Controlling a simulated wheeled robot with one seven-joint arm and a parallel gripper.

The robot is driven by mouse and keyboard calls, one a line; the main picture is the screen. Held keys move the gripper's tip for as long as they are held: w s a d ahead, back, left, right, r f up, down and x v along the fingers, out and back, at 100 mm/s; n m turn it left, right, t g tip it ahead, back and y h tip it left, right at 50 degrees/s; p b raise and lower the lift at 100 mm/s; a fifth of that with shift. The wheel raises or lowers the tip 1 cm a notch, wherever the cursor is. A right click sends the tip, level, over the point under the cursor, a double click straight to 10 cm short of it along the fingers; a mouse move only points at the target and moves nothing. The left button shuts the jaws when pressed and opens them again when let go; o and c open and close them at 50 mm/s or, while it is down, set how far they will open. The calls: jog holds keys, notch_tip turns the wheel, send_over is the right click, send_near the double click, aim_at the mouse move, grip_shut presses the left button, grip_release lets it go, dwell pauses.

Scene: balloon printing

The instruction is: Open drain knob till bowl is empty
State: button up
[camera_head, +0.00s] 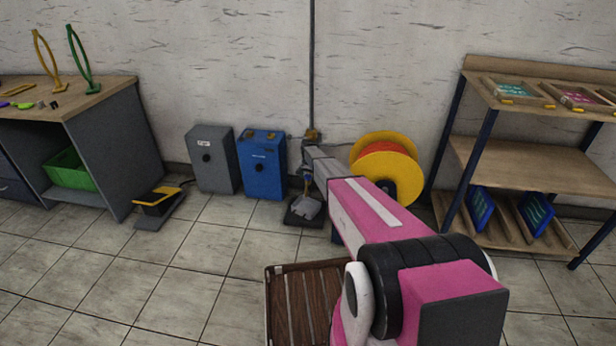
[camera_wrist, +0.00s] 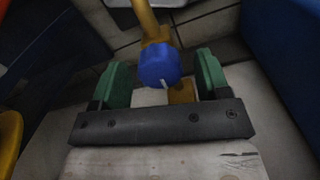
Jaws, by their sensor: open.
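The blue drain knob (camera_wrist: 158,66) shows in the wrist view on a yellow-brown pipe (camera_wrist: 146,22). It has a white mark on its edge. My gripper (camera_wrist: 164,76) is open, with its green fingers on either side of the knob. Gaps show between the knob and both fingers. In the head view, the grey bowl (camera_head: 304,209) stands low on the floor by the wall, below the far end of my arm. A pale edge at the top of the wrist view may be the bowl. Whether it holds water cannot be seen.
A blue box (camera_head: 263,172) and a grey box (camera_head: 214,166) stand left of the bowl. An orange reel with a yellow rim (camera_head: 388,165) stands right. A shelf rack (camera_head: 535,155) is far right. A pedal (camera_head: 158,204) lies on the open floor at left.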

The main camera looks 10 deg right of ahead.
jog(key=shift+c, duration=0.3)
jog(key=c, duration=0.9)
jog(key=shift+o, duration=0.2)
jog(key=shift+n, duration=0.4)
jog(key=n, duration=0.3)
jog(key=shift+n, duration=0.3)
jog(key=n, duration=0.4)
jog(key=shift+n, duration=0.3)
jog(key=n, duration=0.4)
jog(key=shift+n, duration=2.4)
